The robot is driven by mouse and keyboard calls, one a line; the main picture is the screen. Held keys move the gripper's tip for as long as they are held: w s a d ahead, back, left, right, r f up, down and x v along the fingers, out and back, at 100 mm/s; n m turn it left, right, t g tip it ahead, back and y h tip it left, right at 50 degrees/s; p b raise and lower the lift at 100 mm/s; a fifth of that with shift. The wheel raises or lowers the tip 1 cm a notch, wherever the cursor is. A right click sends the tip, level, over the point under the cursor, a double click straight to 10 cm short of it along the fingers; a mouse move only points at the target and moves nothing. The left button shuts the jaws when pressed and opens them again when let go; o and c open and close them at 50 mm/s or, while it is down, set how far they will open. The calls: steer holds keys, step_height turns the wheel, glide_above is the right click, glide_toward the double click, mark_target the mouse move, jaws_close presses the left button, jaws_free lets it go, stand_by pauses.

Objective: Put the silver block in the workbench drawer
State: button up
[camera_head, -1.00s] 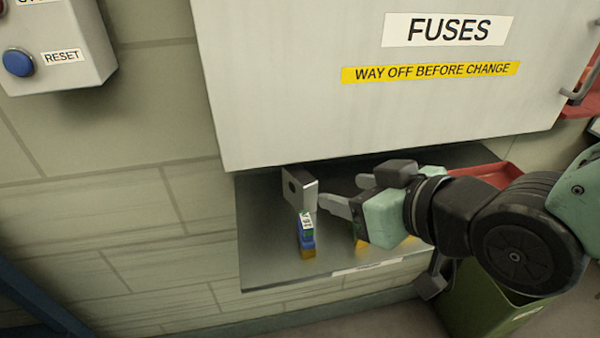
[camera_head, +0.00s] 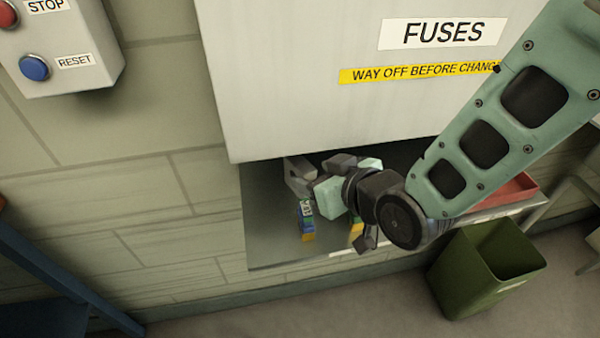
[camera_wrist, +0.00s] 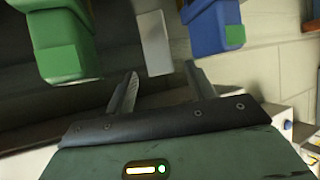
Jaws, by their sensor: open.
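The silver block (camera_head: 295,172) is a pale grey block at the left end of the metal shelf under the fuse cabinet, partly hidden by my gripper (camera_head: 308,180). In the wrist view a plain grey block (camera_wrist: 154,43) shows just beyond and between the two open fingertips of my gripper (camera_wrist: 160,70). I see no clear contact with the fingers. No workbench drawer can be made out in these views.
The shelf (camera_head: 262,245) also bears a blue, green and yellow stack (camera_head: 307,222) and a red tray (camera_head: 512,190). Green (camera_wrist: 68,50) and blue (camera_wrist: 215,25) pieces flank the block. The fuse cabinet (camera_head: 300,90) hangs close above; a green bin (camera_head: 490,268) stands below right.

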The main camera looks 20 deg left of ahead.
mark_target(309, 170)
steer(key=shift+p+x, duration=0.4)
steer(key=shift+x, duration=1.85)
steer(key=shift+r, duration=0.1)
jaws_close()
steer(key=shift+a+r, duration=0.1)
steer(key=shift+r, duration=0.05)
